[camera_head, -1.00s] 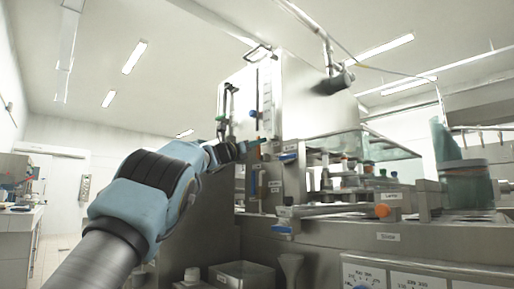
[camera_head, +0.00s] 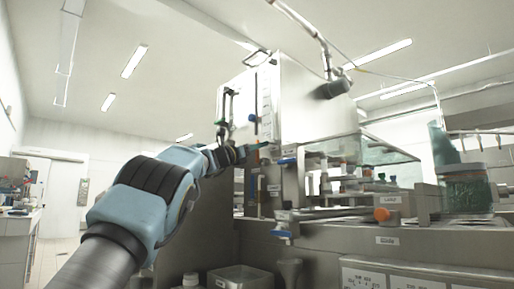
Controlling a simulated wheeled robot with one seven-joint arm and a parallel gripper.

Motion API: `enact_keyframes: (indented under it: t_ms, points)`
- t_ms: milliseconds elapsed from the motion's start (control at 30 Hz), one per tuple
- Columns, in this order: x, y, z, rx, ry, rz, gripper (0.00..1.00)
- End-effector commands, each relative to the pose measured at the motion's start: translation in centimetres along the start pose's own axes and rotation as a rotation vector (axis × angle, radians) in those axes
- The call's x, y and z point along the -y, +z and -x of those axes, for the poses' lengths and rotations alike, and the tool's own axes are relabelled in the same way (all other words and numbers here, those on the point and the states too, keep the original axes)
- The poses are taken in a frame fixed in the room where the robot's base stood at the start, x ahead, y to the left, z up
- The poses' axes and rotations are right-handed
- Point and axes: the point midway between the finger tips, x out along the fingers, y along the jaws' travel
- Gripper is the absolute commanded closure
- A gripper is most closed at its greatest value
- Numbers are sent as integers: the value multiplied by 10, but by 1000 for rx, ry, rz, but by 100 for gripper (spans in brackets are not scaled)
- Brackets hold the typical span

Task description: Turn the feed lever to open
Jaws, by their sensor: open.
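A tall steel machine (camera_head: 308,105) stands at the centre with a pale front panel on its left face. A smaller blue-ended part (camera_head: 253,118) sits further right on the panel. I cannot tell from the labels which of these is the feed lever. My gripper (camera_head: 258,149) is open and empty, just below and in front of the panel, seen from behind. Its fingers are small and dark here, and I cannot tell whether they touch anything.
Right of my gripper is a steel bench with labelled fittings, an orange knob (camera_head: 382,215), small bottles and a greenish jar (camera_head: 465,188). A blue-ended fitting (camera_head: 282,234) juts from the bench front. A metal bin (camera_head: 240,277) stands below. The left floor is open.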

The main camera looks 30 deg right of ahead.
Motion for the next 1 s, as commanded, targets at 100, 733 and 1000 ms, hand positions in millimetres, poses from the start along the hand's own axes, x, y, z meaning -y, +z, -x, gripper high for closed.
enact_keyframes:
  t_ms: [100, 733, 1000]
  points:
    - [0, 0, 4, 0, 1, 0, 51]
    - [0, -1, 98, 0, 1, 0, 51]
    - [0, 0, 108, 0, 0, 0, 51]
